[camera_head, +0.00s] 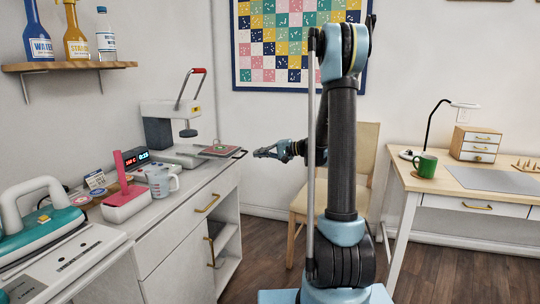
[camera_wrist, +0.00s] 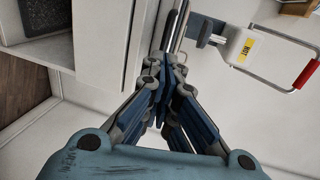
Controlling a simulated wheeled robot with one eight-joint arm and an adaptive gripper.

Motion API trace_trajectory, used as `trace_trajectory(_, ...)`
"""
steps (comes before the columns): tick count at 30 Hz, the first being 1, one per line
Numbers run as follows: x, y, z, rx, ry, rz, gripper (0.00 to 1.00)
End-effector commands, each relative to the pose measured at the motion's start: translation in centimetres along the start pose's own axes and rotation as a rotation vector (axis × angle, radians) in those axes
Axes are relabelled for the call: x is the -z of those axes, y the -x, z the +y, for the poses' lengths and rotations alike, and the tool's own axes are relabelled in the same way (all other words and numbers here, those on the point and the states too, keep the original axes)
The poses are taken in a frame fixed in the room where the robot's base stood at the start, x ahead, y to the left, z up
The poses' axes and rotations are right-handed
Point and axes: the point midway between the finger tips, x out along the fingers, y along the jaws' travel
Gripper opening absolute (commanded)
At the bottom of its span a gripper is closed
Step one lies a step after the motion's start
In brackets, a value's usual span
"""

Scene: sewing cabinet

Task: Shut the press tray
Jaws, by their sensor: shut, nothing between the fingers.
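The press (camera_head: 170,128) stands at the far end of the white cabinet, with its red-gripped lever (camera_head: 197,71) raised. Its tray (camera_head: 207,157) is out toward the right, at the cabinet's end, with a small patterned piece (camera_head: 220,149) on it. A dark handle (camera_head: 243,153) is at the tray's outer end. My gripper (camera_head: 259,153) is shut and empty, just right of the handle with a small gap seeming to show. In the wrist view, the shut fingers (camera_wrist: 168,72) point at the tray's edge, which they partly hide; contact cannot be told.
A measuring cup (camera_head: 161,182), a pink-and-white holder (camera_head: 125,199) and an iron (camera_head: 38,225) stand on the cabinet to the left. A wooden chair (camera_head: 352,150) is behind my arm. A desk (camera_head: 440,190) with a green mug (camera_head: 426,165) stands at the right.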

Motion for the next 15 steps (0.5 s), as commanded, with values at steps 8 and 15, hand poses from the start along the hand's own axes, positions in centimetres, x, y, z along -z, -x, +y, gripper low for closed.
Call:
trace_trajectory(8,0.0,-3.5,0.0,0.0,0.001,-0.002,0.0)
trace_trajectory(15,0.0,-4.2,0.0,0.0,0.0,0.0,0.0)
